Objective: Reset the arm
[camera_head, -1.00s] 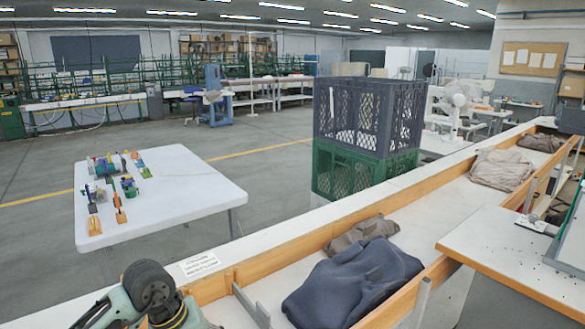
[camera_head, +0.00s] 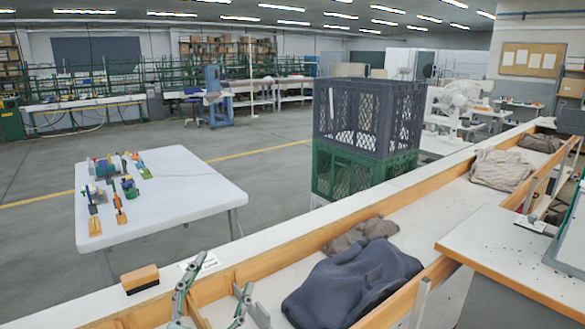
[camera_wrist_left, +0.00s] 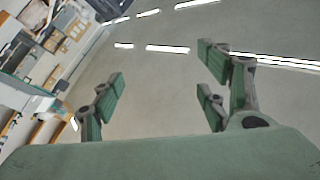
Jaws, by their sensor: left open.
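My left gripper (camera_head: 214,284) shows at the bottom of the head view, its green fingers spread and pointing up, over the near end of the wooden-edged trough. It also shows in the left wrist view (camera_wrist_left: 160,85), with its fingers wide apart and nothing between them. Behind it the wrist view shows only the blurred room. My right gripper is in neither view.
A brush-like block (camera_head: 140,279) rests on the white ledge left of my left gripper. Dark blue cloth (camera_head: 350,285) lies in the trough to the right. Stacked grey and green crates (camera_head: 368,120) stand beyond. A white table (camera_head: 190,200) holds small tools.

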